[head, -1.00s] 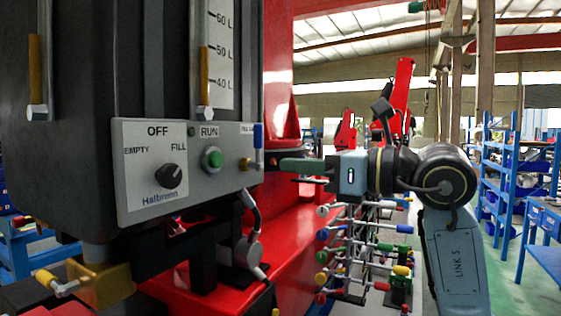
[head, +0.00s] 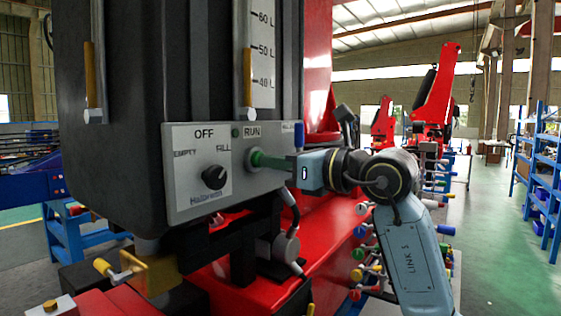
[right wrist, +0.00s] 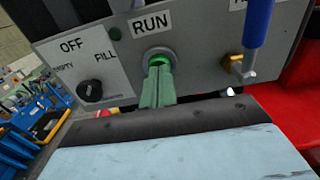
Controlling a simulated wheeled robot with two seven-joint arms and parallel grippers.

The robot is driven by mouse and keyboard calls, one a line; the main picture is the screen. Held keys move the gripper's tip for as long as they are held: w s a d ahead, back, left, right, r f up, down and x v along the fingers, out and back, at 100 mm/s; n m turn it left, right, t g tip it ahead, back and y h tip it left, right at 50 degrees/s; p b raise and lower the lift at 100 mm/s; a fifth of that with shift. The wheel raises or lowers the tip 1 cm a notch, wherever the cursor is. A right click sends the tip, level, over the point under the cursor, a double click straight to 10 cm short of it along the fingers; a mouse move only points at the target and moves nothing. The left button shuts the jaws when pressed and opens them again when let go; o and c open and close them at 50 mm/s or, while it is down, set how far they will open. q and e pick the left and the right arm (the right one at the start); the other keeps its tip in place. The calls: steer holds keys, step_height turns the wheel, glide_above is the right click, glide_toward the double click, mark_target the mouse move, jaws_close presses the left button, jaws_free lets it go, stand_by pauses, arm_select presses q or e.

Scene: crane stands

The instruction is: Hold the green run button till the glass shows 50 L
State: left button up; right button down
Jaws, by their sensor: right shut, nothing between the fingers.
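The grey control panel (head: 185,215) carries the RUN label, a dark selector knob (head: 215,177) whose pointer seems turned towards FILL, and a small dark green lamp (head: 237,132). My right gripper (head: 256,159) is shut and empty, its green fingertips at the run button. The tips hide the button in the head view. In the right wrist view the green run button (right wrist: 159,59) shows at the tips of the fingers (right wrist: 157,80); whether it is pressed in I cannot tell. The sight glass (head: 248,70) holds a yellow column, its top near the 50 L mark in this slanted view. My left gripper is out of view.
A blue-handled valve (right wrist: 257,25) with a brass fitting sits right of the button. A second glass (head: 90,75) stands left on the dark tank. A yellow-handled tap (head: 112,268) is below. A rack of coloured knobs (head: 362,255) stands behind my right arm.

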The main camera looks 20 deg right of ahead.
steer(key=shift+w+a+r, duration=0.2)
steer(key=shift+w+a, duration=0.2)
steer(key=shift+w, duration=0.1)
steer(key=shift+r, duration=0.15)
stand_by(1.3)
steer(key=shift+s+d, duration=0.1)
steer(key=b+v, duration=0.2)
steer(key=v, duration=1.1)
steer(key=shift+s+d+f+b, duration=0.2)
steer(key=shift+s+f+b, duration=0.05)
steer(key=shift+s+b, duration=0.1)
